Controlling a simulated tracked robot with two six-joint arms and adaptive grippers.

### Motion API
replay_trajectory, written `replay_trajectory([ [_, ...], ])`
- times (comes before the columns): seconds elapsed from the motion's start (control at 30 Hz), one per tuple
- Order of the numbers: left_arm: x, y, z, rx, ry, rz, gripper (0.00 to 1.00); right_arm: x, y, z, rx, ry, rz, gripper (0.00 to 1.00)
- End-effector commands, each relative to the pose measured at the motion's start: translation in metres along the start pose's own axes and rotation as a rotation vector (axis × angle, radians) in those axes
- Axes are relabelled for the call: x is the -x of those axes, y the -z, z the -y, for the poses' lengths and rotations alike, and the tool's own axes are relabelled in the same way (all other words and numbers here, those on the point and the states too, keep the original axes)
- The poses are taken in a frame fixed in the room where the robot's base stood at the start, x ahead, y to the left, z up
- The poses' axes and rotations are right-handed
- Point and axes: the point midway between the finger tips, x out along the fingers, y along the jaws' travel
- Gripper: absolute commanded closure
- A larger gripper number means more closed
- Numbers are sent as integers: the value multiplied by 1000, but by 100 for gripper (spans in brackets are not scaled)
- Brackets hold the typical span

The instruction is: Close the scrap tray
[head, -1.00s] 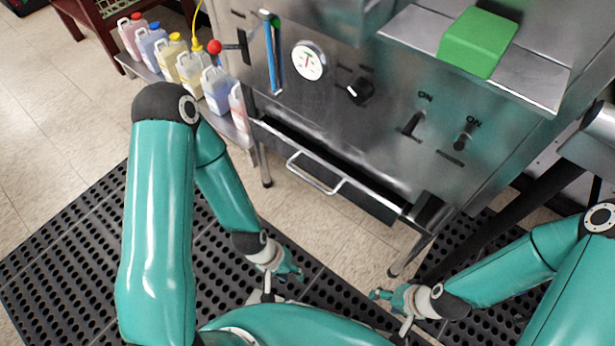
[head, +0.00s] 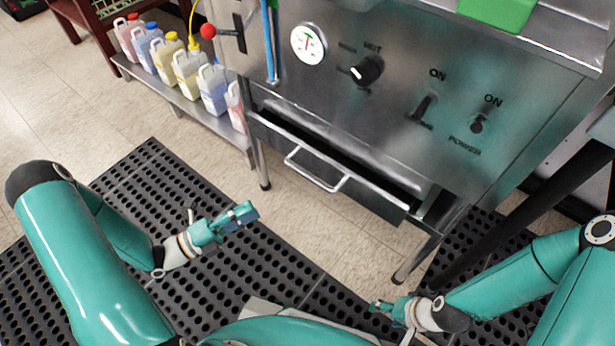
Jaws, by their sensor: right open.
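The scrap tray (head: 375,195) is a metal drawer low in the front of the steel machine. It stands partly pulled out, with a dark gap showing behind its front edge. Its bar handle (head: 316,172) sticks out from the front. My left gripper (head: 243,215) is over the black mat, to the lower left of the handle and apart from it. I cannot tell whether its jaws are open or shut. My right gripper (head: 377,307) is open, low in the picture, below the tray and apart from it. The inside of the tray is mostly hidden.
The machine's panel carries a gauge (head: 309,44), a black knob (head: 367,71) and switches (head: 424,108). Several jugs (head: 188,68) stand on a low shelf (head: 180,98) at the left. A green block (head: 497,10) lies on the upper ledge. The floor before the tray is clear.

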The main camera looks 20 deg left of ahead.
Motion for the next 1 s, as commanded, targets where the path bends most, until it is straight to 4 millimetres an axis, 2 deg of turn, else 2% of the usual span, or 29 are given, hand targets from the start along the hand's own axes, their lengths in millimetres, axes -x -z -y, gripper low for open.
replay_trajectory([
  [0.07,-2,-5,1,9,9,19,63,-2,0,-1,0,0,0,36],
  [0.23,-23,-4,1,8,10,15,63,-7,0,-2,0,0,0,36],
  [0.7,-121,-4,0,5,10,10,63,-30,0,-11,0,0,0,36],
  [0.9,-152,-5,1,4,9,12,63,-37,0,-14,0,0,0,36],
  [1.0,-160,-6,2,5,9,13,63,-39,0,-14,0,0,0,36],
])
